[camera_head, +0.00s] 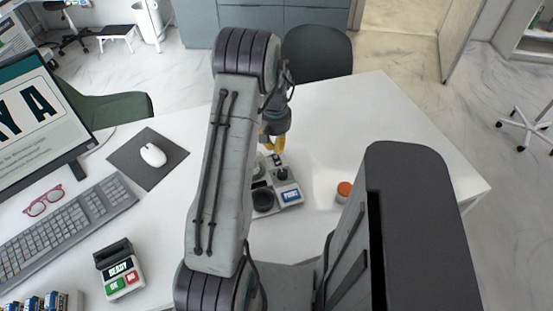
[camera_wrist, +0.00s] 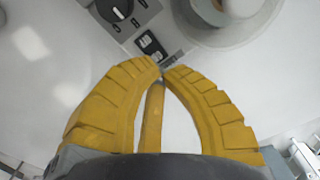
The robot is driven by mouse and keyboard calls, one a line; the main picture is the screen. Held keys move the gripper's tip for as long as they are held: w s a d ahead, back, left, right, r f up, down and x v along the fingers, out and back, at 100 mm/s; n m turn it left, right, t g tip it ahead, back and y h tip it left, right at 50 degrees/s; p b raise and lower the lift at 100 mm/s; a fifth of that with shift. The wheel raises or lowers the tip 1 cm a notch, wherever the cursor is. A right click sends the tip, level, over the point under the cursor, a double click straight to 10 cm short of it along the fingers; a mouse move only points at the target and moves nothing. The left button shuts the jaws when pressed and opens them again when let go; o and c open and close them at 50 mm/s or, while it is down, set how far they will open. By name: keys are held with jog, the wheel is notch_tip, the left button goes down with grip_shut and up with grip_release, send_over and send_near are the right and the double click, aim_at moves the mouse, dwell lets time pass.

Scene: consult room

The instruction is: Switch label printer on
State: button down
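The label printer (camera_head: 273,189) is a grey device with dark round parts and a blue PRINT panel (camera_head: 290,196), on the white desk behind my arm, which hides part of it. In the wrist view a grey device (camera_wrist: 138,22) shows a black knob (camera_wrist: 113,9) and a small black rocker switch (camera_wrist: 151,44). My gripper (camera_wrist: 161,72) has yellow fingers with their tips together and nothing visible between them. The tips appear just below the switch in the picture; I cannot tell whether they touch it. My gripper (camera_head: 273,143) also shows at the printer's far side in the head view.
An orange-capped container (camera_head: 344,189) stands right of the printer. A READY terminal (camera_head: 119,270), keyboard (camera_head: 70,225), red glasses (camera_head: 44,201), mouse (camera_head: 153,155) and monitor (camera_head: 35,120) are at left. The desk's right part is clear. A dark chair (camera_head: 318,53) stands behind the desk.

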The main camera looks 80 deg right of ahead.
aim_at(275, 156)
jog(key=shift+f+b, duration=1.55)
jog(key=shift+f, duration=0.4)
dwell(1.1)
jog(key=shift+r+p, duration=2.25)
jog(key=shift+r, duration=1.3)
jog(key=shift+w, duration=0.1)
